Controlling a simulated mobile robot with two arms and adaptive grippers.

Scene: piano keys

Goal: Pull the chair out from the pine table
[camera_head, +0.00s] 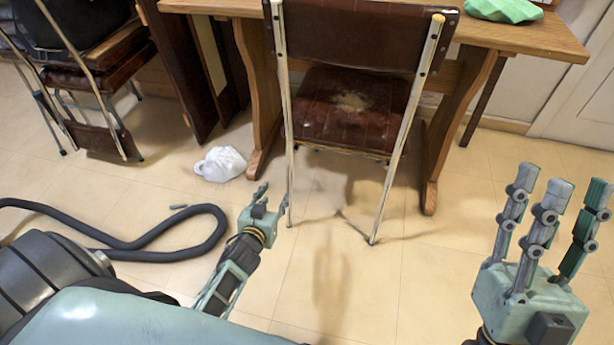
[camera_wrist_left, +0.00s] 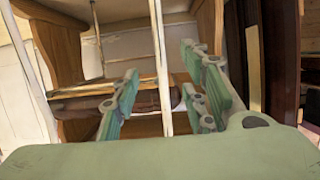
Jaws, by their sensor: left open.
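The chair (camera_head: 351,37) has a dark brown backrest, a worn brown seat and pale metal legs. It stands tucked in at the pine table (camera_head: 530,38), its back toward me. My left gripper (camera_head: 270,198) is low beside the chair's left rear leg, open. In the left wrist view, a pale chair leg (camera_wrist_left: 160,65) runs upright between the spread fingers of my left gripper (camera_wrist_left: 160,95); I cannot tell whether they touch it. My right gripper (camera_head: 550,215) is at the right, fingers upright and spread, empty and away from the chair.
A white bag (camera_head: 220,164) lies on the floor left of the table. A dark hose (camera_head: 165,250) curves across the floor at the left. Folded chairs (camera_head: 100,80) stand at the back left. A green cloth-like item (camera_head: 503,10) lies on the table. Floor before the chair is clear.

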